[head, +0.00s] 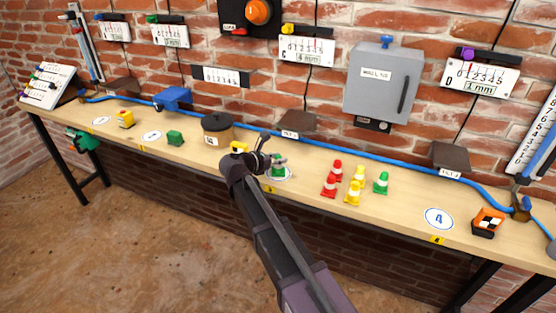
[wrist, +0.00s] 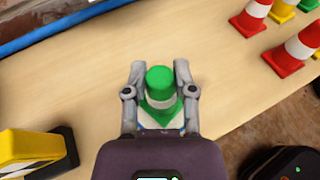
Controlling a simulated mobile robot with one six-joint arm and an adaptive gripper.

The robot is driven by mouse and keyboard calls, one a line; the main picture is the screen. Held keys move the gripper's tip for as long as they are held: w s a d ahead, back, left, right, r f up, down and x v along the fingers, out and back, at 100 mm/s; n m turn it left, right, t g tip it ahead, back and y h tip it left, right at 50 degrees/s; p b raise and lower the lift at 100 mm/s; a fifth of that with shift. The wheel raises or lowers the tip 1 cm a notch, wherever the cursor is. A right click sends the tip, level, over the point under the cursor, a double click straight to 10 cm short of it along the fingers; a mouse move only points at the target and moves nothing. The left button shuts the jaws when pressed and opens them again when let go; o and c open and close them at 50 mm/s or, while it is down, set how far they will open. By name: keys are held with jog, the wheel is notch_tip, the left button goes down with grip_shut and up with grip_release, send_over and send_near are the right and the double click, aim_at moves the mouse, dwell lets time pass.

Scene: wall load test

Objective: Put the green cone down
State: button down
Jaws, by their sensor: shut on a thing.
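The green cone (wrist: 160,82) with a white band stands between the two fingers of my gripper (wrist: 157,74) in the wrist view. The fingers are shut on its sides. In the head view the cone (head: 279,169) is partly hidden by my gripper (head: 270,161). It looks upright over a round white-and-blue mark (head: 288,175) on the wooden bench (head: 330,215). I cannot tell whether its base touches the bench. Another green cone (head: 381,183) stands farther right.
Red cones (head: 329,187) and yellow cones (head: 353,194) stand close on the right. A blue hose (head: 350,154) runs along the wall.

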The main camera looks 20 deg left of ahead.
jog(key=shift+f, duration=0.1)
jog(key=shift+c, duration=2.2)
grip_release()
jog(key=p+v, duration=0.4)
jog(key=v, duration=0.8)
jog(key=shift+s, duration=0.1)
